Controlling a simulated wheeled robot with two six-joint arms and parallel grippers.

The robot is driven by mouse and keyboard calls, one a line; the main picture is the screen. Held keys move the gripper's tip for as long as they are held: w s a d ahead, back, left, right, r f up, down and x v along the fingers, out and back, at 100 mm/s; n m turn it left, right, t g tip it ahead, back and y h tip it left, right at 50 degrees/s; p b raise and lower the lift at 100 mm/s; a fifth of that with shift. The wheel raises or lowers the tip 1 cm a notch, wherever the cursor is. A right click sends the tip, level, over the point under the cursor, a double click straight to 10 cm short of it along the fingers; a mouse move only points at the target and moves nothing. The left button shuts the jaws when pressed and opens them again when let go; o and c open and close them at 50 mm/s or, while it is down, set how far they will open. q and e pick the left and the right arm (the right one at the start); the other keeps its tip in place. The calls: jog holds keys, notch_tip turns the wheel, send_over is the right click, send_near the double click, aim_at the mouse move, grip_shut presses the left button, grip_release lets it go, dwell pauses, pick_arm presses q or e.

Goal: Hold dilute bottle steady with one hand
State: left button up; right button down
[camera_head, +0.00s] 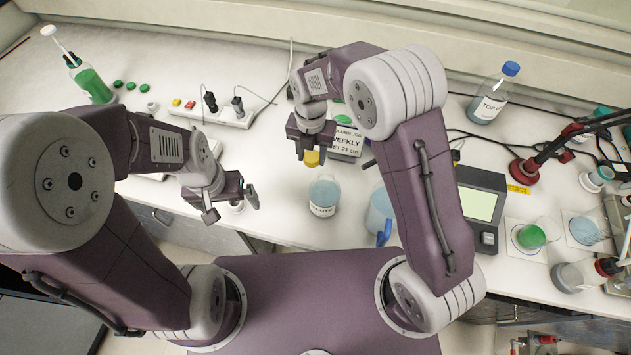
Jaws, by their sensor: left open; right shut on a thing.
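The dilute bottle (323,197) stands upright on the bench near its front edge, holding pale blue liquid; its mouth looks uncapped. My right gripper (312,153) is shut on a yellow cap (312,159), held above and slightly left of the bottle's mouth. My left gripper (232,207) is open to the left of the bottle and does not touch it. A small white round item (237,206) shows between or behind its fingers; I cannot tell which.
A blue-handled jug (381,212) stands just right of the bottle, partly behind my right arm. A device with a screen (480,205) and beakers are at right.

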jog(key=shift+s+d+f, duration=0.15)
jog(key=shift+d+f, duration=0.05)
jog(key=shift+d, duration=0.05)
send_near(314, 175)
jog(key=shift+s+d+f+p, duration=0.1)
jog(key=shift+s+f+p, duration=0.3)
jog(key=shift+s+f, duration=0.65)
jog(key=shift+w+a+f, duration=0.2)
jog(key=shift+a+f, duration=0.05)
jog(key=shift+f, duration=0.2)
notch_tip(314, 175, down, 4)
jog(key=shift+s+d+r+p, duration=0.1)
jog(key=shift+s+d+p, duration=0.05)
jog(key=shift+p, duration=0.15)
pick_arm(q)
jog(key=shift+s+d+r, duration=0.15)
jog(key=shift+d+r, duration=0.2)
jog(key=shift+r, duration=0.4)
